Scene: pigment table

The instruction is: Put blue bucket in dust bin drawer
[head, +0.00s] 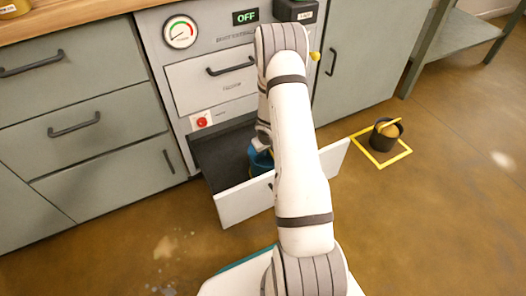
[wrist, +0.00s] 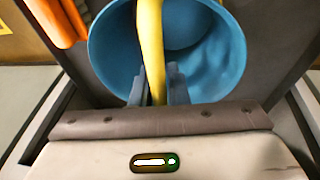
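The blue bucket (head: 258,162) shows in the head view within the open dust bin drawer (head: 241,204), mostly hidden behind my arm. In the wrist view the bucket (wrist: 215,50) is seen from above, its inside looking empty. Its yellow handle (wrist: 150,35) runs between the two dark fingers of my gripper (wrist: 158,88), which look closed on it. The drawer has a dark inside and a white front. I cannot tell whether the bucket rests on the drawer floor.
A dark bucket (head: 384,137) with a yellow handle stands on the floor inside a yellow marked square (head: 368,158) at the right. A closed drawer (head: 211,82) and a gauge (head: 181,31) are above the open drawer. A metal shelf (head: 455,37) stands at the back right.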

